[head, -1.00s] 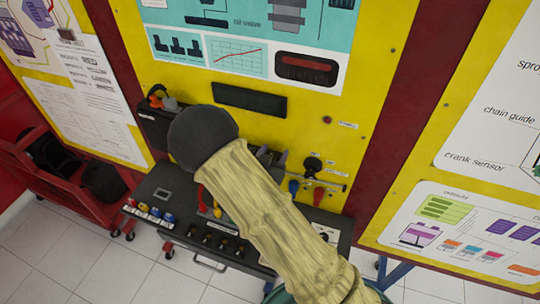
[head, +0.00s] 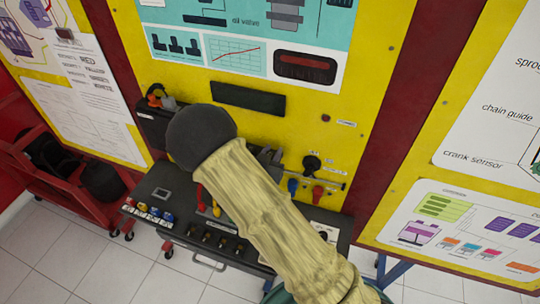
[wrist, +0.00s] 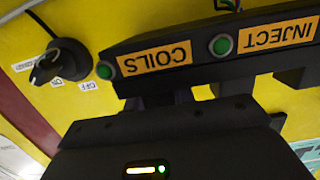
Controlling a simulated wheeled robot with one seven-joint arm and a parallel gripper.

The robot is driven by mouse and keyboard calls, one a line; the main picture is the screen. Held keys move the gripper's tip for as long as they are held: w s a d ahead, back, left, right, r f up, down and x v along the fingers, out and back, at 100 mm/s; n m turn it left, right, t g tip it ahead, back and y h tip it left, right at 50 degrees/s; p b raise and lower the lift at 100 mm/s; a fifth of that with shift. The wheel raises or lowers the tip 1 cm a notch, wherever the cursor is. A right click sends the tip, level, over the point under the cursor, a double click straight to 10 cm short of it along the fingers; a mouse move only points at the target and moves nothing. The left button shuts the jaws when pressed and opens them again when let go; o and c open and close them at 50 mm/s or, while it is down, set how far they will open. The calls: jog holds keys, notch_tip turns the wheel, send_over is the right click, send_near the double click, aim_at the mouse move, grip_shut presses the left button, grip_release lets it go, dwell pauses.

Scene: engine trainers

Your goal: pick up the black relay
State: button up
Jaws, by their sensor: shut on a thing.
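My gripper (wrist: 165,125) shows in the wrist view as a black body with a small lit strip. It is shut, close in front of a black panel (wrist: 200,50) with green round lights and orange labels reading COILS and INJECT. The black relay sits in its jaws, but its outline blends with the black gripper and I cannot make it out clearly. In the head view my own arm covers the gripper and the middle of the bench.
A dark bench (head: 165,193) with coloured connectors stands against the yellow board (head: 360,120). A key switch (wrist: 60,62) sits at the left in the wrist view. A red cart (head: 75,190) stands at the left. The tiled floor in front is clear.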

jog(key=shift+r+b, duration=0.85)
jog(key=shift+r, duration=0.3)
jog(key=f+b+v, duration=0.1)
jog(key=b+v, duration=0.6)
jog(key=v, duration=1.1)
jog(key=shift+s+f, duration=0.15)
jog(key=shift+f, duration=0.15)
